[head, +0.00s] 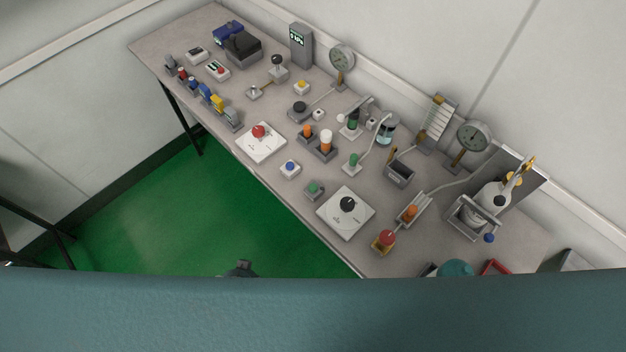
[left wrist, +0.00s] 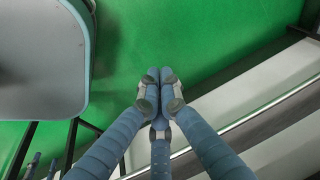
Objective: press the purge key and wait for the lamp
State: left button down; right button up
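No label reading purge is legible, so I cannot tell which control is the purge key. Push-buttons on the bench (head: 222,112) include a blue one (head: 289,167), a green one (head: 314,188), a yellow one (head: 302,88) and a red mushroom one (head: 385,239). Lamp-like pieces include an orange cylinder (head: 307,131), a white-topped one (head: 326,142) and a green one (head: 353,160); none is clearly lit. My left gripper (left wrist: 160,76) has its fingertips together, empty, over green floor. A small dark piece at the head view's lower edge may be part of an arm.
White plates carry a red knob (head: 259,132) and a black knob (head: 348,204). Gauges (head: 342,56), a glass flask rig (head: 493,198) and tubing stand toward the wall. Small items crowd the bench. The green floor (head: 190,225) in front is clear.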

pick_arm(q)
jog(key=w+d+r+n+t+h+p, duration=0.1)
jog(key=w+d+r+n+p, duration=0.2)
jog(key=w+d+r+n, duration=0.3)
jog(key=w+d+r+n+t+h+p, duration=0.1)
jog(key=w+d+r+n, duration=0.4)
jog(key=r+n, duration=1.2)
jog(key=w+d+r+n+t+h+p, duration=0.1)
jog(key=w+d+r+n+h+p, duration=0.2)
jog(key=r+n, duration=0.9)
jog(key=w+d+r+p, duration=0.2)
jog(key=w+d+r, duration=0.1)
jog(key=d+r, duration=0.1)
jog(key=shift+w+r+p, duration=0.35)
jog(key=shift+r+p, duration=0.05)
jog(key=shift+r, duration=0.1)
jog(key=shift+d, duration=0.1)
